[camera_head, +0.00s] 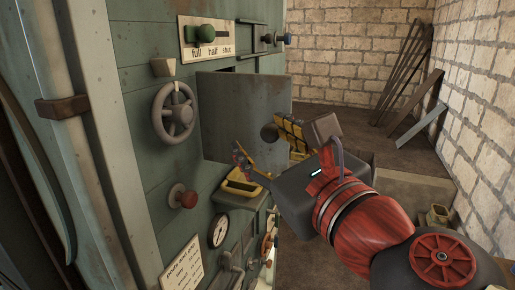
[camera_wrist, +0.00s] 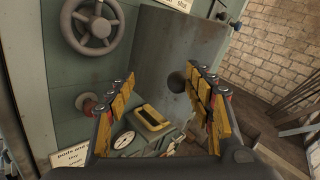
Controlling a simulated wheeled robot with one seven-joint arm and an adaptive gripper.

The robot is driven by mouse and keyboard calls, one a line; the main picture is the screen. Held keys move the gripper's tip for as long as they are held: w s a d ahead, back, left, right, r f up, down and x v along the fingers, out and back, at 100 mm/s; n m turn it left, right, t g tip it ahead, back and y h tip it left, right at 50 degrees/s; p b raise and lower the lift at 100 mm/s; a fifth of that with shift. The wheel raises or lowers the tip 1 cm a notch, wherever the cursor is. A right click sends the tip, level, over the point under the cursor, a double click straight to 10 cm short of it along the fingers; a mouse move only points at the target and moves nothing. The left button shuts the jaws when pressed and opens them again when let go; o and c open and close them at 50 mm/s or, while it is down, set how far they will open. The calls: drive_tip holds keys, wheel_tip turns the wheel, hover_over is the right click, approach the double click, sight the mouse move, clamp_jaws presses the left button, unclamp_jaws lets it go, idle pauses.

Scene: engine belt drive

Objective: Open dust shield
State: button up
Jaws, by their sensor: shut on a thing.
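The dust shield is a flat grey-green metal panel (camera_head: 235,105) that stands out from the green machine front; it also fills the upper middle of the wrist view (camera_wrist: 165,50). A dark round knob (camera_head: 270,132) shows on its face, also in the wrist view (camera_wrist: 177,82). My gripper (camera_head: 261,141) is at the panel's lower part, its yellow fingers wide apart. In the wrist view (camera_wrist: 161,82) the right finger is beside the knob and the left finger is near the panel's left lower edge. The grip is closed on the shield; the exact contact is unclear.
A grey handwheel (camera_head: 173,112), a red knob (camera_head: 183,196) and a yellow-rimmed tray (camera_head: 240,186) are on the machine close to the left finger. A lever slider (camera_head: 207,34) is above the panel. Free floor and brick walls are on the right, with planks leaning there (camera_head: 418,105).

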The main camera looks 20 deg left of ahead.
drive_tip(key=s+p, duration=0.4)
drive_tip(key=s, duration=0.2)
drive_tip(key=shift+d, duration=0.35)
drive_tip(key=shift+s+f, duration=0.1)
drive_tip(key=shift+s, duration=0.05)
idle(0.6)
drive_tip(key=v, duration=1.2)
idle(0.4)
drive_tip(key=shift+f, duration=0.1)
